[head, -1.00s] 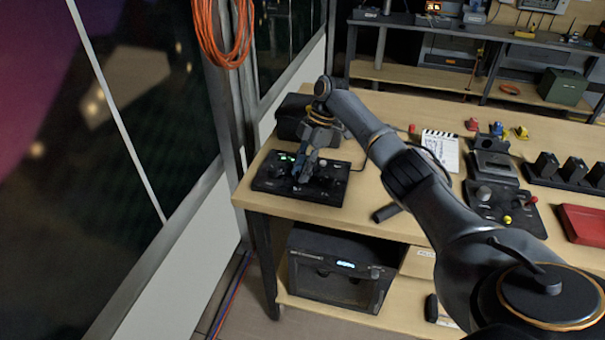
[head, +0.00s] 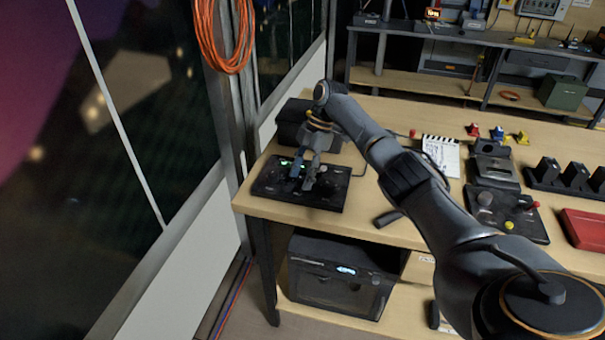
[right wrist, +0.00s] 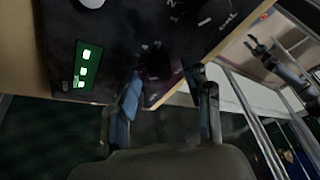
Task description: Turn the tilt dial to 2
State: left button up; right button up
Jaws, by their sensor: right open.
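The black control panel (head: 330,194) lies flat on the near left corner of the wooden table. In the right wrist view the panel (right wrist: 112,25) has a lit green display (right wrist: 87,68) and a round dark dial (right wrist: 214,12) with white marks beside it. Another small dark knob (right wrist: 160,62) with faint marks shows between my fingers. I cannot read which mark any pointer faces. My right gripper (head: 303,185) is open just above the panel, fingers pointing down, and partly hides its controls. The fingers (right wrist: 168,80) stand apart on either side of the small knob. My left gripper is out of view.
A black case (head: 296,115) stands behind the panel. A clapperboard (head: 441,155) and another control panel (head: 515,215) with a joystick lie to the right. A window wall (head: 150,250) is close on the left. A dark machine (head: 335,275) sits on the shelf below.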

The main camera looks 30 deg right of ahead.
jog(key=shift+r, duration=0.1)
jog(key=v, duration=1.1)
jog(key=shift+d+r, duration=0.15)
jog(key=shift+r, duration=0.25)
